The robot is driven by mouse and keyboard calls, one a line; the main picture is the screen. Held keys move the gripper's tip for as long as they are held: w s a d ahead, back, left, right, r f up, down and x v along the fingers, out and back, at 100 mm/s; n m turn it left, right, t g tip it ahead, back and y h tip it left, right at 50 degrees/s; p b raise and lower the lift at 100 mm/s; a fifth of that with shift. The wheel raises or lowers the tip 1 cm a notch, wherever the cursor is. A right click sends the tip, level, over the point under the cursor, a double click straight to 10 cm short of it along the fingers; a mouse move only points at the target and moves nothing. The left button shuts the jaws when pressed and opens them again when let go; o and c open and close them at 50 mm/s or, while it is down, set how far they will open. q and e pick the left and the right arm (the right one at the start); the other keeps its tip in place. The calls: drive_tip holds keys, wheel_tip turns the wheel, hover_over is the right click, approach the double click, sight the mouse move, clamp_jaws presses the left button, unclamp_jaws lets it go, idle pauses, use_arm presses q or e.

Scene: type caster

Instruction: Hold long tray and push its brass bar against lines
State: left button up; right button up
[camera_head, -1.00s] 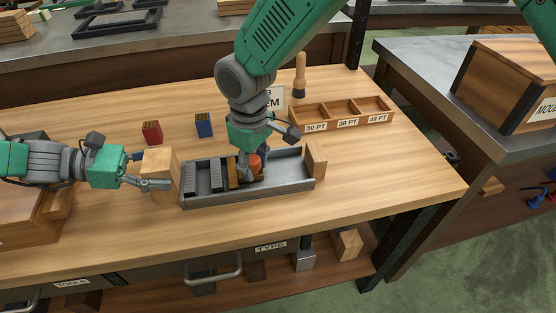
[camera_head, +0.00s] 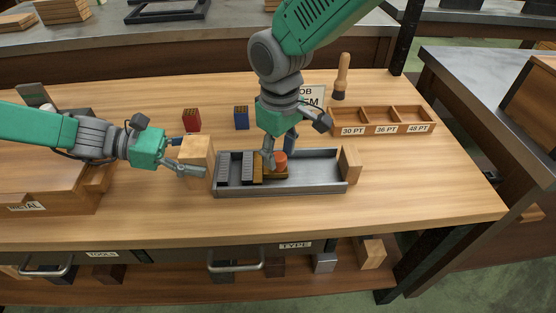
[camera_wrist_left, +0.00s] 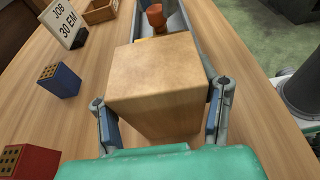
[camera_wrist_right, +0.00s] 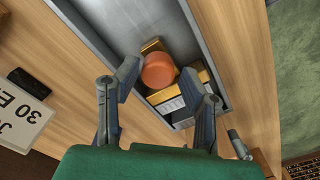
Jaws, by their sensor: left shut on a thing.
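The long grey tray (camera_head: 310,184) lies on the bench with a wooden block at each end. My left gripper (camera_head: 190,170) is shut on the left block (camera_head: 197,152), which also fills the left wrist view (camera_wrist_left: 160,80). The brass bar (camera_head: 258,168) with its orange knob (camera_head: 281,158) stands across the tray, close to the dark lines of type (camera_head: 235,168) on its left; I cannot tell whether they touch. My right gripper (camera_head: 268,158) reaches down into the tray at the knob. In the right wrist view its fingers (camera_wrist_right: 165,95) are apart, with the knob (camera_wrist_right: 159,70) between and beyond them.
Red (camera_head: 192,119) and blue (camera_head: 241,117) blocks stand behind the tray. A job sign (camera_head: 312,97) and a wooden three-part box (camera_head: 380,119) are at the back right. A wooden case (camera_head: 50,190) is at the left. The bench front and right are clear.

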sight(280, 156)
wheel_tip(280, 156, up, 9)
drive_tip(key=shift+f, duration=0.1)
use_arm(q)
drive_tip(key=shift+d, duration=0.1)
idle(0.6)
drive_tip(key=o, duration=1.3)
drive_tip(key=shift+c, duration=0.2)
